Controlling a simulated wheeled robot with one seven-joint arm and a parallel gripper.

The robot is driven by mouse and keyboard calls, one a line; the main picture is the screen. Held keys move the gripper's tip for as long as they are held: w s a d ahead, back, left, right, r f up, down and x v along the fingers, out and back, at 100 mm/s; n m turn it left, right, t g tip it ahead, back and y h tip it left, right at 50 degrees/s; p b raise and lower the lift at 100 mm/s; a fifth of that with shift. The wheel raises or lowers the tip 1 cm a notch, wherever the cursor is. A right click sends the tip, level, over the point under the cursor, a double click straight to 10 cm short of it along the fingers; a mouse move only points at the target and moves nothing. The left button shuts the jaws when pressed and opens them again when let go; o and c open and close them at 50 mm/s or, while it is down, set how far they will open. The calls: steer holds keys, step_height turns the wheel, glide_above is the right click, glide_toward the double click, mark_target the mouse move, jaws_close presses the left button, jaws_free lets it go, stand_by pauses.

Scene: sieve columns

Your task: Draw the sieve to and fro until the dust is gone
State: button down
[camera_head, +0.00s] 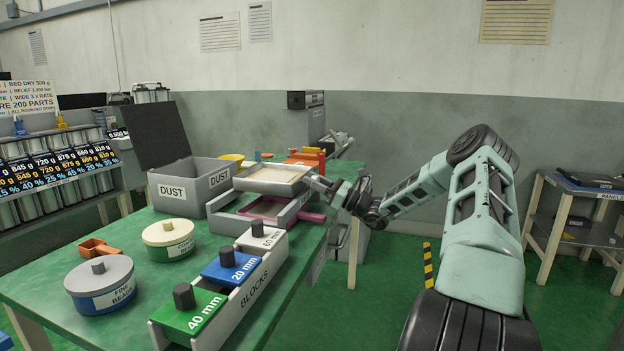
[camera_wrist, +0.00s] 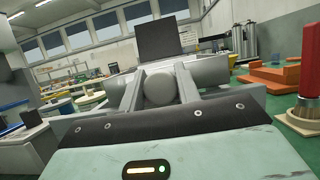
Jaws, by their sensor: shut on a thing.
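The sieve (camera_head: 262,188) is a shallow pale-grey square frame with sandy, light-coloured material (camera_head: 271,175) inside. It sits over a grey stand (camera_head: 240,224) on the green table, with a magenta tray (camera_head: 262,208) below it. My gripper (camera_head: 313,183) is at the sieve's right side, shut on its handle. In the wrist view a round grey handle end (camera_wrist: 159,88) sits between the two fingers, with the sieve's grey wall behind. A grey bin labelled DUST (camera_head: 180,190) stands just left of the sieve. How much dust is in the sieve cannot be told.
A grey BLOCKS rack (camera_head: 250,290) with white, blue and green lidded blocks runs along the table's near right edge. Round tubs (camera_head: 168,233) (camera_head: 99,285) and an orange scoop (camera_head: 97,246) stand at left. Orange parts (camera_head: 305,158) lie behind the sieve. A side table (camera_head: 575,225) stands at right.

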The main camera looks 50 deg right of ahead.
steer(key=c, duration=1.1)
jaws_free()
steer(key=shift+o, duration=0.2)
steer(key=shift+s, duration=0.1)
steer(key=v, duration=1.7)
steer(key=shift+d, duration=0.2)
steer(key=shift+s+f, duration=0.1)
steer(key=shift+f, duration=0.05)
